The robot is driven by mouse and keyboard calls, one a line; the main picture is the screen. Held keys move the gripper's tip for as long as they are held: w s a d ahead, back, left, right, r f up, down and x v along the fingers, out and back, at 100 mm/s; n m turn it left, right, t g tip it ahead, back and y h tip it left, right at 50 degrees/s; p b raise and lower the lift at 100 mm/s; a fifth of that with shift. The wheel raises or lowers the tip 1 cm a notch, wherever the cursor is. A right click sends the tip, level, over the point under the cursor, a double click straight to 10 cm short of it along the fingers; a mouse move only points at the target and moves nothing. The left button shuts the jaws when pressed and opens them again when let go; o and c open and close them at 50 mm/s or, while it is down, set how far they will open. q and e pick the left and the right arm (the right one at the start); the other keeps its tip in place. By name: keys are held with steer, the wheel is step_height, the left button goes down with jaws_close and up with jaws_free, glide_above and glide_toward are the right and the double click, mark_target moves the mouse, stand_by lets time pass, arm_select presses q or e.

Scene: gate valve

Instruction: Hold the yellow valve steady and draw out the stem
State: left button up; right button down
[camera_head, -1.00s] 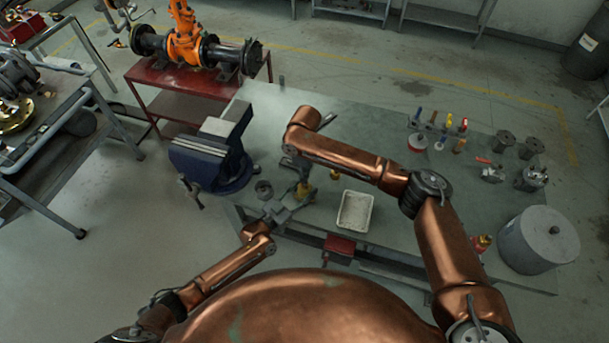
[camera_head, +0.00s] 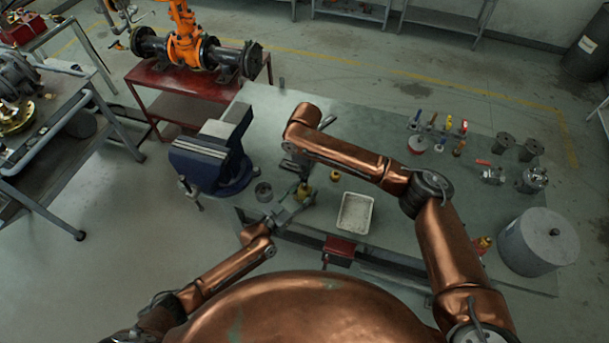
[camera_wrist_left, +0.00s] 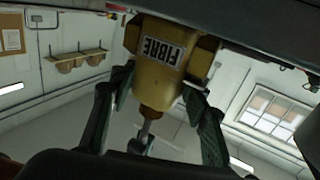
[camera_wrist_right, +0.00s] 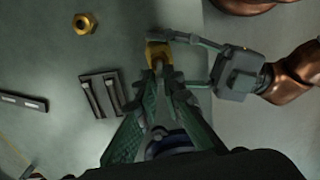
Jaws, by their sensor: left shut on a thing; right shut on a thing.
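My right gripper (camera_wrist_right: 160,82) is shut on the stem, just beside the valve. In the head view my right forearm hides most of the right gripper. How far the stem is out is unclear.
A blue vise (camera_head: 212,158) stands left of the grippers. A white tray (camera_head: 356,212) lies to the right. A brass nut (camera_wrist_right: 84,22) and a dark slotted block (camera_wrist_right: 102,93) lie on the bench. A grey drum (camera_head: 538,241) stands at the bench's right end.

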steer(key=shift+r, duration=2)
arm_select(q)
steer(key=o, duration=1.5)
steer(key=shift+o, duration=0.2)
steer(key=v, duration=1.2)
